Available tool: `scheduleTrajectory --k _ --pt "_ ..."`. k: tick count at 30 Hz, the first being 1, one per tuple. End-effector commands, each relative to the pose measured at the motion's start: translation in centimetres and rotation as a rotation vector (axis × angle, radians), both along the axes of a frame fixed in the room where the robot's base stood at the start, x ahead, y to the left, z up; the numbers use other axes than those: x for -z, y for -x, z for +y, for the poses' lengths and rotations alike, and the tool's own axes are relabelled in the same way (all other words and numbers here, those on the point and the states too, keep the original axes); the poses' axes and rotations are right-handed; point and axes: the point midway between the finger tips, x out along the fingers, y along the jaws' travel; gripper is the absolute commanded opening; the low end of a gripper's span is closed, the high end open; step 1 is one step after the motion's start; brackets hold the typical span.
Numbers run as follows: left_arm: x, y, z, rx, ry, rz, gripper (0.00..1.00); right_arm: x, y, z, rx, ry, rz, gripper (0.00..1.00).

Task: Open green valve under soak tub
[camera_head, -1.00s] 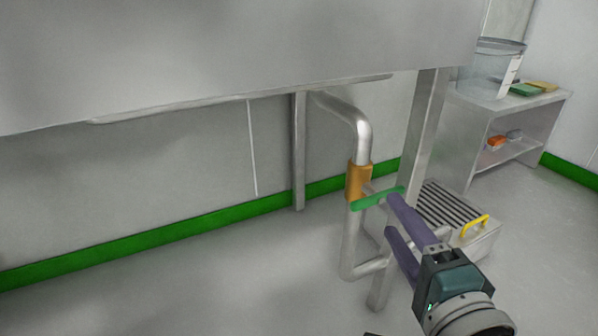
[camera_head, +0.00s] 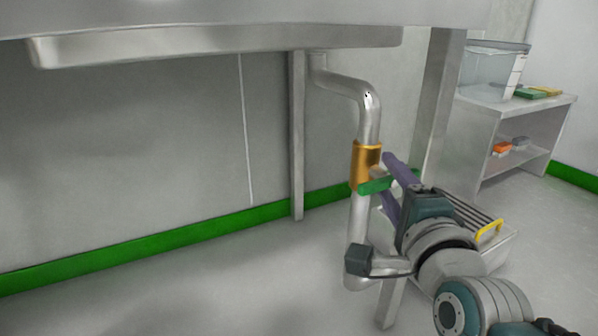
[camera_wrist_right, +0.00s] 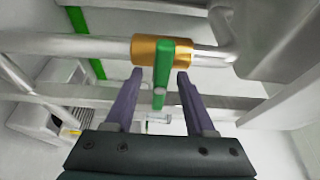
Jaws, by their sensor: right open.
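The green valve handle (camera_head: 376,186) sits on a brass valve body (camera_head: 366,160) on the metal drain pipe (camera_head: 369,118) under the soak tub (camera_head: 220,42). The handle lies crosswise to the pipe. My right gripper (camera_head: 385,177) is open, with its purple fingers around the handle. In the right wrist view the green handle (camera_wrist_right: 164,62) runs between the two fingers of the right gripper (camera_wrist_right: 160,75), with a gap on each side. The brass body (camera_wrist_right: 147,49) is just beyond the fingertips. My left gripper is not in view.
A tub leg (camera_head: 440,105) stands close behind the right gripper, and another leg (camera_head: 298,140) is left of the pipe. A step with a yellow handle (camera_head: 489,230) is at the right. A shelf unit (camera_head: 489,140) holds a clear bin (camera_head: 490,72). The floor at left is clear.

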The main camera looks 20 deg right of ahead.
Motion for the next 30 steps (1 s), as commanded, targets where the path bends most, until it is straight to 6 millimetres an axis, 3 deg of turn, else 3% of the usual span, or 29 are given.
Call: scheduleTrajectory --k 8,22,30 --pt "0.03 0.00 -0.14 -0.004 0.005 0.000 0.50 -0.06 -0.15 -0.08 0.000 0.001 0.000 0.54" --pt "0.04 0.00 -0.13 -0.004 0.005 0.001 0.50 -0.05 -0.13 -0.06 0.000 0.001 0.000 0.01" --pt "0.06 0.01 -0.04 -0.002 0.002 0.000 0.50 -0.06 -0.13 -0.05 0.000 0.001 0.000 0.00"
